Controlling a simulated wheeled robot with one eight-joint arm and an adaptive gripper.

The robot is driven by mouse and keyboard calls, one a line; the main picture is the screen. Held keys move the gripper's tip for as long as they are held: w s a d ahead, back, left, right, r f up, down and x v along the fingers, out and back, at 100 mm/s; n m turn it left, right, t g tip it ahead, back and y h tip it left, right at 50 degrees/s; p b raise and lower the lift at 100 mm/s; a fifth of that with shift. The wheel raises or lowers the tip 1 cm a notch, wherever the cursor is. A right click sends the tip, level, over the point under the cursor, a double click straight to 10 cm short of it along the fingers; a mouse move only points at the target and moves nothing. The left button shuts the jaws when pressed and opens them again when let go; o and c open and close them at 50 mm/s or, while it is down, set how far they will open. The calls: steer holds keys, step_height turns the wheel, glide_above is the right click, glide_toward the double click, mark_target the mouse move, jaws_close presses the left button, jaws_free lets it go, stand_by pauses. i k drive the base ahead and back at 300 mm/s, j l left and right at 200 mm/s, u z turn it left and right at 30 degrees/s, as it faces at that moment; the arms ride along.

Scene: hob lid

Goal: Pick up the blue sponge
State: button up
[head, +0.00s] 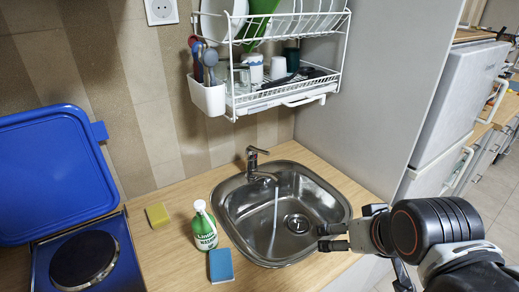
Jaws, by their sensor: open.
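The blue sponge (221,265) lies on the wooden counter (172,243), left of the sink and just in front of a green and white bottle. It is fully in view with nothing on top of it. My gripper (322,237) is at the right front rim of the sink, its fingers pointing left over the basin edge. It is open and empty. The sink lies between it and the sponge.
The steel sink (285,212) has a tap (258,168) at its back. The bottle (204,226) stands close to the blue sponge. A dish rack (270,85) hangs above.

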mark_target(221, 262)
steer(key=k+j+u, duration=0.15)
steer(key=u, duration=0.2)
steer(key=k+j+u, duration=0.1)
steer(key=j+u, duration=0.3)
steer(key=k+j+u, duration=0.1)
steer(key=j+u, duration=0.25)
steer(key=l+z, duration=0.1)
steer(key=i, duration=0.05)
